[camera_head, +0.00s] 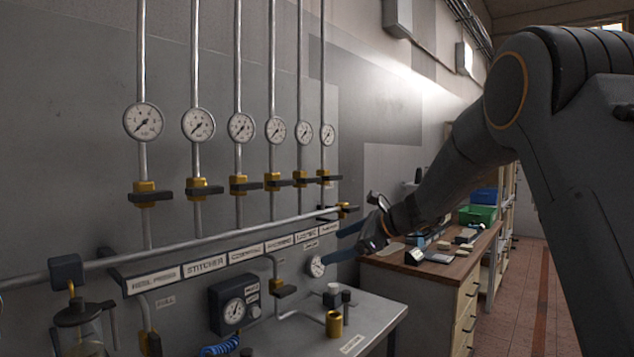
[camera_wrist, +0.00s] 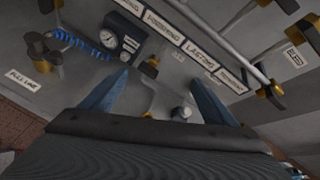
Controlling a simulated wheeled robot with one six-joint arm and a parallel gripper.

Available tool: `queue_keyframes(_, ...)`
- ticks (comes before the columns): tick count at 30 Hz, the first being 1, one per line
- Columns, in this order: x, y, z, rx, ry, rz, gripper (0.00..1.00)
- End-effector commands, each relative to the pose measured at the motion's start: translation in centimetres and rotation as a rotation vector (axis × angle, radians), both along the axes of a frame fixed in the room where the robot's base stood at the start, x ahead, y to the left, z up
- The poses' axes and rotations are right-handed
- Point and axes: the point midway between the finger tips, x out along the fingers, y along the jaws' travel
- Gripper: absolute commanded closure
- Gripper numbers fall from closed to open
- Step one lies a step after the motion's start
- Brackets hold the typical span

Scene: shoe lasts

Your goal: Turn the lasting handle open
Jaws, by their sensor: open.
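The lasting handle (camera_head: 302,182) is a dark lever on a brass valve, on the fifth vertical pipe from the left in the head view. It lies crosswise to its pipe. The LASTING label (camera_head: 307,237) is on the strip below; the label also shows in the wrist view (camera_wrist: 200,54). My gripper (camera_head: 340,243) is open, with blue fingers apart, lower and to the right of the handle near the strip's right end. In the wrist view my gripper (camera_wrist: 158,79) has nothing between its fingertips. I cannot tell whether the lasting handle shows there.
Similar dark levers, such as the leftmost handle (camera_head: 150,197), sit crosswise on neighbouring pipes under round gauges. A horizontal rail (camera_head: 200,247) runs in front of the panel. A grey bench (camera_head: 365,325) with a brass cup (camera_head: 334,324) is below. A wooden workbench (camera_head: 425,270) stands behind.

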Motion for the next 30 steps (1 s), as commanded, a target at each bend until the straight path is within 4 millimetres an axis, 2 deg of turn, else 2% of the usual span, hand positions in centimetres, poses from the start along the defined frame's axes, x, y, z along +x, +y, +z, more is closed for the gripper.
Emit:
queue_keyframes(1,2.5,0.4,2.9,0.114,0.007,-0.048,0.19)
queue_keyframes(3,5.3,0.8,6.8,0.274,0.023,-0.102,0.19)
queue_keyframes(6,8.0,0.9,11.3,0.456,0.039,-0.146,0.19)
queue_keyframes(10,9.8,0.6,14.8,0.595,0.05,-0.167,0.19)
queue_keyframes(14,10.6,1.1,16.0,0.641,0.056,-0.169,0.19)
queue_keyframes(24,13.5,4.9,16.0,0.639,0.056,-0.169,0.19)
queue_keyframes(30,14.7,6.3,16.0,0.638,0.054,-0.17,0.19)
